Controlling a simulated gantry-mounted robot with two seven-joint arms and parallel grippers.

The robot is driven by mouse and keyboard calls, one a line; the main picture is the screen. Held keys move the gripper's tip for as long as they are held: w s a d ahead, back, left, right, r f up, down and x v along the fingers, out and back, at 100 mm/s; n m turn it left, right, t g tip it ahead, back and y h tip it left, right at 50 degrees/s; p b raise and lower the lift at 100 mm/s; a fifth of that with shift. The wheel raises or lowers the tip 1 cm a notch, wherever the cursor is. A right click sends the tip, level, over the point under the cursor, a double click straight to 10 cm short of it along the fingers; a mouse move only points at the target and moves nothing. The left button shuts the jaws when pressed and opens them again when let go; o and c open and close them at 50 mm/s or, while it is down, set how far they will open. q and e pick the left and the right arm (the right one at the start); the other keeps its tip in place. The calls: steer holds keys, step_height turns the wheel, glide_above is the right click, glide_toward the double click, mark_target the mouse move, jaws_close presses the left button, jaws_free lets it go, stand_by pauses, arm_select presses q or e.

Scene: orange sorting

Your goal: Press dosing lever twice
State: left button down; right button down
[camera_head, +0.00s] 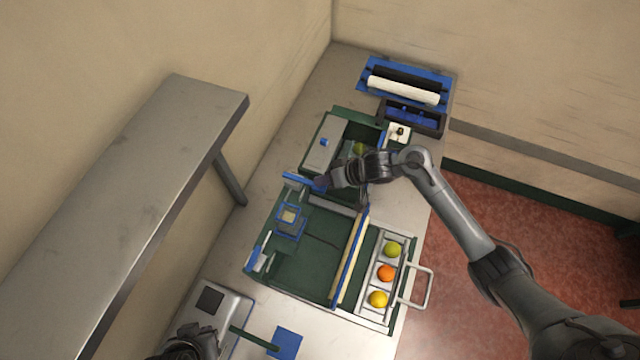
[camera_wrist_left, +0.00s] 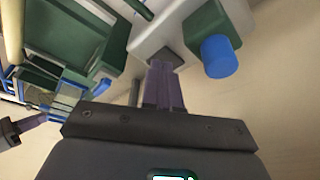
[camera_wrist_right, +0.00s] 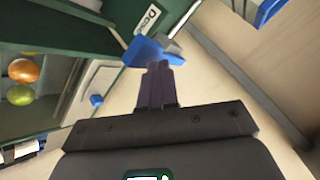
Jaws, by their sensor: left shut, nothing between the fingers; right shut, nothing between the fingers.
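The blue dosing lever (camera_head: 300,181) sticks out from the green machine, and a label reading "Dose" (camera_wrist_right: 147,20) shows beside it in the right wrist view. My right gripper (camera_head: 322,183) is shut and empty, its fingertips at the blue lever (camera_wrist_right: 143,50). In the right wrist view the fingertips overlap the lever's lower edge; I cannot tell if they touch. My left gripper (camera_wrist_left: 163,75) is shut and empty, its fingertips over a pale box (camera_wrist_left: 150,38) with a green block and blue knob (camera_wrist_left: 216,57). In the head view it is partly cut off at the bottom edge.
The green hopper (camera_head: 326,142) holds fruit behind the right gripper. A tray (camera_head: 363,311) at the front right carries a green, an orange and a yellow fruit. A blue-framed roller unit (camera_head: 405,82) stands at the back. A grey shelf (camera_head: 150,190) overhangs the left side.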

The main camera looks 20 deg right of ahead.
steer(key=shift+f, duration=0.4)
steer(key=shift+f+b, duration=0.4)
steer(key=shift+f, duration=0.05)
stand_by(0.5)
steer(key=shift+f, duration=0.55)
stand_by(0.4)
stand_by(0.4)
steer(key=shift+r+p, duration=1.3)
steer(key=shift+p, duration=0.15)
steer(key=shift+r+p, duration=0.5)
steer(key=shift+p, duration=0.2)
steer(key=shift+r, duration=0.1)
